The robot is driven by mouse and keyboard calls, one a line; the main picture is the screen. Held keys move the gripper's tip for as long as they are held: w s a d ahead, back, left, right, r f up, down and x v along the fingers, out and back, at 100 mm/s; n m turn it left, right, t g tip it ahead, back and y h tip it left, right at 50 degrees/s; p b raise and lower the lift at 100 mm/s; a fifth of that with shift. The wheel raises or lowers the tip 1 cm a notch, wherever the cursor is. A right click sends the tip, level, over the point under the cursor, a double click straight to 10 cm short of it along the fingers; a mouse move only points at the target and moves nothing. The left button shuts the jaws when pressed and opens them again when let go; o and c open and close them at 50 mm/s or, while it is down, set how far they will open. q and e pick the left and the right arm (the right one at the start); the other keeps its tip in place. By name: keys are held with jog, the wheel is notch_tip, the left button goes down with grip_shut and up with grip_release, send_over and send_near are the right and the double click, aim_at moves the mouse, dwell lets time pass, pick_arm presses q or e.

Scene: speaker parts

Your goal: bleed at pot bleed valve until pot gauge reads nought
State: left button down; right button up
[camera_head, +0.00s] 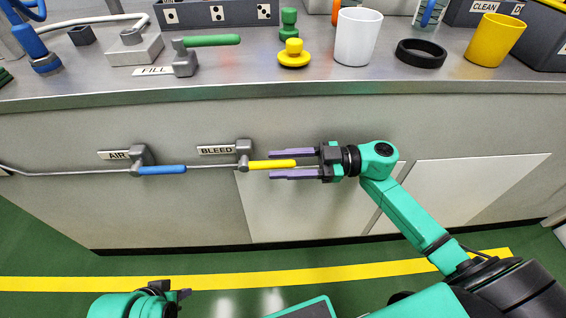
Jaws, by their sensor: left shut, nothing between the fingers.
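The bleed valve sits on the bench's front panel beside a BLEED label (216,150). Its grey body (244,155) carries a yellow lever (268,165) that points right, about level. My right gripper (270,163) reaches in from the right with its purple fingers open, one above and one below the lever's free end. I cannot tell whether either finger touches the lever. My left gripper (184,294) is shut and empty, low at the picture's bottom edge, away from the valve. No pot gauge can be made out in this view.
Left of the bleed valve is an AIR valve with a blue lever (162,170), on the same thin pipe. The bench top (230,83) above holds a FILL valve with a green lever (212,40), a white cup (357,38) and a yellow cup (494,40). The floor in front is clear.

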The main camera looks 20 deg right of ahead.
grip_shut()
dwell(1.2)
